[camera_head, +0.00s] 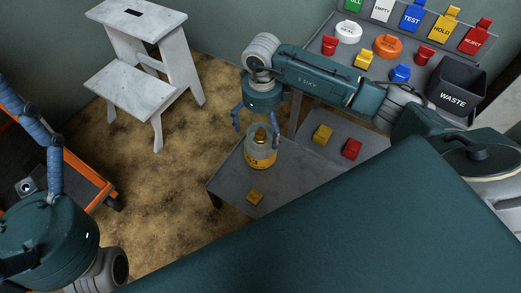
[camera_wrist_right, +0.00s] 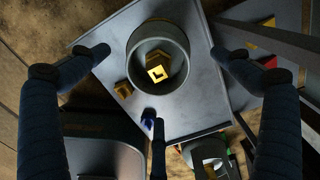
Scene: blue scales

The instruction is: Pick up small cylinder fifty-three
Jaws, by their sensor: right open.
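The small cylinder (camera_head: 262,162) is a clear round vessel with a yellow band marked 53 and yellow pieces inside. It stands upright on a low grey table (camera_head: 229,173). In the right wrist view the cylinder (camera_wrist_right: 185,58) is seen from above, open at the top. My right gripper (camera_head: 256,132) hangs above it, open and empty, fingers pointing down. In the right wrist view my right gripper (camera_wrist_right: 160,55) has its fingers spread on either side, apart from the cylinder. My left gripper (camera_head: 52,150) is at the far left; its jaw state is unclear.
A yellow block (camera_head: 255,197) lies on the table in front of the cylinder. Yellow (camera_head: 323,134) and red (camera_head: 351,149) blocks lie on the neighbouring grey surface. A rack of coloured weights and signs stands behind, beside a black WASTE bin (camera_head: 455,95). A white step stool (camera_head: 140,85) stands left.

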